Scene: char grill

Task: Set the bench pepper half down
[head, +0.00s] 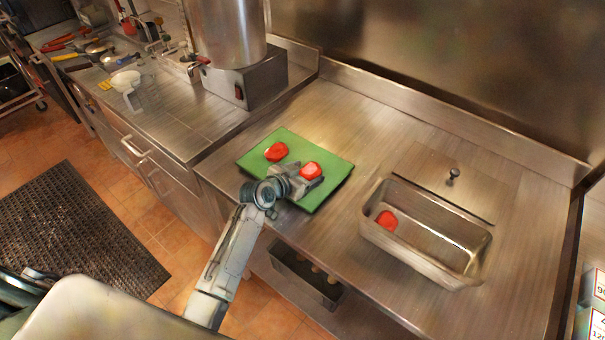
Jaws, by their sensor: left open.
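Three red pepper halves are in the head view; I cannot tell which is the bench pepper half. One pepper half (276,151) lies on the green cutting board (322,194), left of my gripper. A second pepper half (311,169) is over the board at the fingers of my left gripper (310,180). The jaws are open around or just beside it; I cannot tell which, nor whether they touch it. A third pepper half (386,220) lies in the left end of the steel pan (478,262). My right gripper is not in view.
The steel bench (372,122) is bare behind the board and between board and pan. A flat lid with a knob (454,175) lies behind the pan. A tall steel pot (228,35) stands at back left. A raised ledge runs along the back.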

